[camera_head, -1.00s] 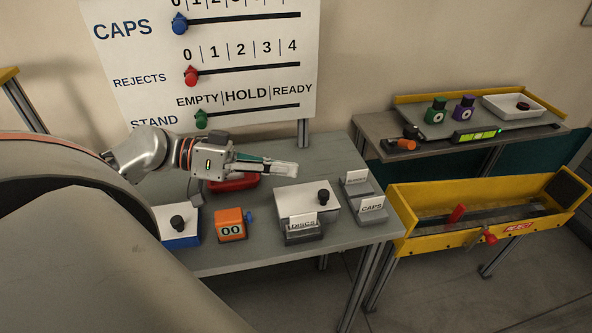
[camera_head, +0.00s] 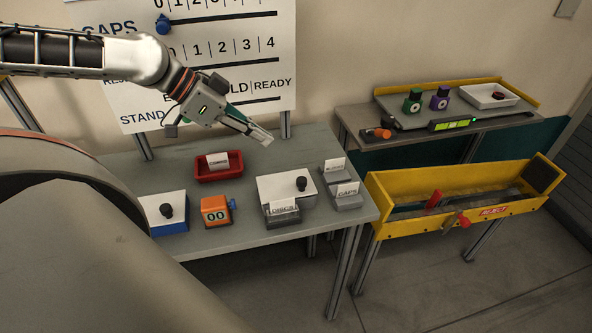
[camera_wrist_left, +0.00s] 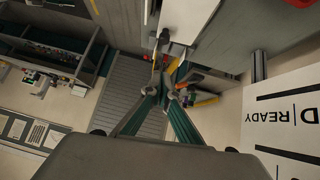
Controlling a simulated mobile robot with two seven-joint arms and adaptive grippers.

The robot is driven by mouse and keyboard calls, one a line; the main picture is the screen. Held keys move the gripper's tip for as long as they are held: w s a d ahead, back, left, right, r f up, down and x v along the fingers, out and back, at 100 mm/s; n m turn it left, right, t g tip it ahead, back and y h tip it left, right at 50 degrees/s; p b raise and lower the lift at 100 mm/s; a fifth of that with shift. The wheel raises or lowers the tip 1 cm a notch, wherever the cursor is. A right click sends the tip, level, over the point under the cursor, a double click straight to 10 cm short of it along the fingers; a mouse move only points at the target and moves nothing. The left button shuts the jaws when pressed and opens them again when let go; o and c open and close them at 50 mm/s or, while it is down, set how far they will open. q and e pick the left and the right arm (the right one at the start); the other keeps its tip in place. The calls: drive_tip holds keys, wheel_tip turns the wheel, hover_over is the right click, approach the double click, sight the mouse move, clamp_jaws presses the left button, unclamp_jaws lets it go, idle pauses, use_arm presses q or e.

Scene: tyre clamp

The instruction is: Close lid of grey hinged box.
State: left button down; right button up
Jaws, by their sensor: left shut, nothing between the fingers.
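The grey box (camera_head: 270,192) stands on the grey table in the head view. Its pale lid, with a black knob (camera_head: 302,184), looks flat and down over the box; a small gap cannot be ruled out. A card holder marked DISCS stands at its front and hides part of it. My left gripper (camera_head: 265,138) is shut and empty, in the air above and behind the box, pointing right and down. Its closed fingers also show in the left wrist view (camera_wrist_left: 160,92). My right gripper is not in view.
A red tray (camera_head: 205,176), a blue box with a pale lid (camera_head: 168,230) and an orange counter (camera_head: 216,212) stand to the left. Card holders (camera_head: 345,195) stand close on the right. A scale board (camera_head: 240,60) rises behind the table. A yellow trough (camera_head: 400,222) is further right.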

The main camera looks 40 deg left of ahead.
use_arm(q)
drive_tip(key=shift+x, duration=1.3)
hover_over(302, 179)
drive_tip(key=s+a, duration=0.1)
drive_tip(key=a, duration=0.1)
drive_tip(key=shift+f, duration=2.45)
drive_tip(key=shift+s+d+f, duration=0.1)
drive_tip(key=shift+d+f, duration=0.05)
drive_tip(key=shift+f, duration=1.95)
drive_tip(key=shift+s+d+f, duration=0.15)
drive_tip(key=shift+d+f, duration=0.05)
drive_tip(key=shift+f, duration=0.3)
drive_tip(key=shift+r, duration=0.15)
